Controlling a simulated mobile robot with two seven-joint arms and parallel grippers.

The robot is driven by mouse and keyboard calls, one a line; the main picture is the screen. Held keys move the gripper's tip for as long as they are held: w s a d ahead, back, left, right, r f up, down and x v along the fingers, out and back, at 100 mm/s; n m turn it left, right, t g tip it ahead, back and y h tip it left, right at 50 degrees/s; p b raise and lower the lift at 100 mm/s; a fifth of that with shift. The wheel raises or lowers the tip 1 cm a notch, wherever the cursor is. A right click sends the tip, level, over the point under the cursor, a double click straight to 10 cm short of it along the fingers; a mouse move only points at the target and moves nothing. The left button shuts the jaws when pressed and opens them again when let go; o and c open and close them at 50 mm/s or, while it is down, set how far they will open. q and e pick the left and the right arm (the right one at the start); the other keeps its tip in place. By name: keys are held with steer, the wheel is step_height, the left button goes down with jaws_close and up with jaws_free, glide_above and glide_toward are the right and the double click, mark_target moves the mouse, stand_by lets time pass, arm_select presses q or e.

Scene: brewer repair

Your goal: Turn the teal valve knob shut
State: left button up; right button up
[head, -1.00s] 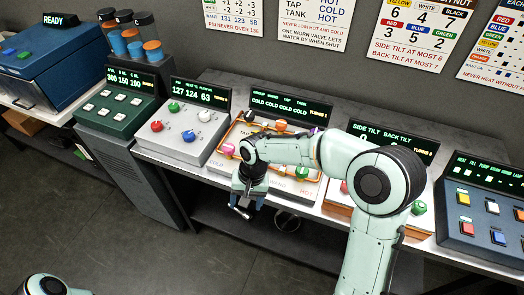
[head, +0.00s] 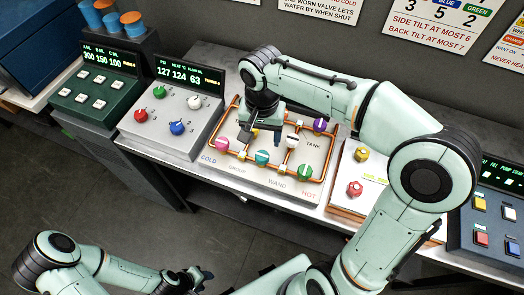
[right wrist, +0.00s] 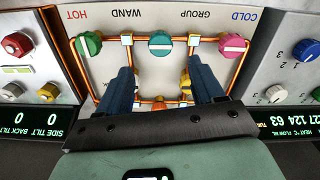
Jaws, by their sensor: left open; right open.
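The teal knob (head: 262,157) is on the front row of the white valve panel, between the pink knob (head: 222,144) and the green knob (head: 304,172). In the right wrist view the teal knob (right wrist: 160,43) carries a pale bar lying roughly across the picture. My right gripper (head: 261,136) is open above the panel, just behind the teal knob. In the right wrist view its two fingers (right wrist: 160,72) stand wide apart, with the teal knob centred beyond their tips and not gripped. My left gripper (head: 190,284) is open and empty low in the head view, away from the panel.
Orange pipes (head: 327,170) frame the panel. Purple (head: 320,125) and white (head: 292,140) knobs stand right of my right gripper; a yellow knob is partly hidden by it. A grey console (head: 170,103) stands left, a tilt panel with red knob (head: 355,188) right. The floor in front is clear.

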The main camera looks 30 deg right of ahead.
mark_target(262, 156)
step_height(262, 156, down, 9)
steer(key=shift+w+r+b, duration=0.1)
steer(key=shift+b, duration=0.25)
steer(key=c, duration=1.1)
